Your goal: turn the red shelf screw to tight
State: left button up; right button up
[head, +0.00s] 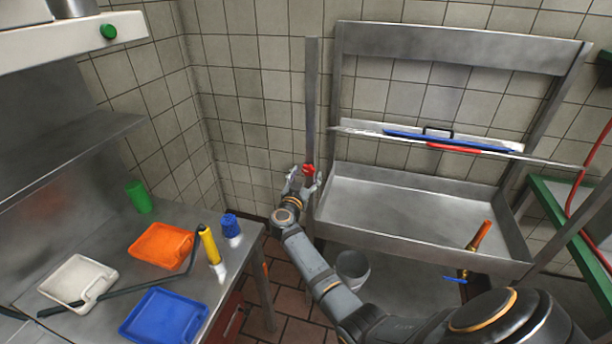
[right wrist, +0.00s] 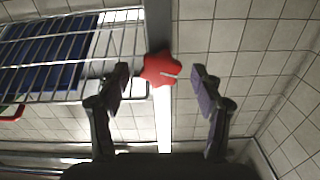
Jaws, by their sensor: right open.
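The red shelf screw (head: 308,169) is a small red knob on the grey upright post left of the sink. In the right wrist view the red shelf screw (right wrist: 161,70) is a lobed knob in front of a pale vertical post. My right gripper (head: 303,178) is right at the knob in the head view. In the right wrist view my right gripper (right wrist: 158,76) is open, with one finger on each side of the knob and a visible gap to each. My left gripper is not in view.
A wire shelf (right wrist: 70,60) with a blue item on it is left of the knob in the right wrist view. The sink (head: 410,207) lies right of my arm. The steel table (head: 110,235) at left holds trays and bottles. A bucket (head: 353,268) stands below.

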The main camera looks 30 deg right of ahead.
jog(key=shift+w+d, duration=0.15)
jog(key=shift+c, duration=0.4)
jog(key=c, duration=1.1)
